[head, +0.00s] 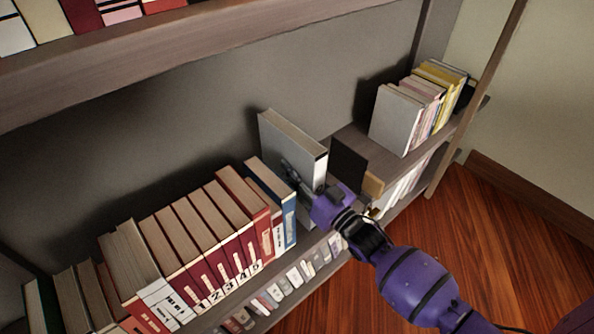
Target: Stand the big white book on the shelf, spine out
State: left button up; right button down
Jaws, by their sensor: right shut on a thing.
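The big white book (285,142) stands upright, or nearly so, at the middle shelf (382,158), just right of the row of red and blue books. Its broad light-grey cover faces left and its narrow edge faces out into the room. My right gripper (303,181) is shut on the lower front part of the book, with one finger showing against the cover. The book's bottom edge is hidden, so I cannot tell whether it touches the shelf. My left gripper is not in view.
A blue book (272,195) and several red volumes (245,215) stand close on the left. A dark upright panel (348,165) with a tan block (373,185) is just right. Grey, pink and yellow books (400,118) stand farther right. An upper shelf (180,45) overhangs; smaller books fill the shelf below.

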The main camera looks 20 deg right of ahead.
jog(key=shift+w+r, duration=0.1)
jog(key=shift+r, duration=0.15)
jog(key=c, duration=1.3)
grip_release()
jog(key=shift+o, duration=0.2)
jog(key=shift+f, duration=0.2)
jog(key=v, duration=1.2)
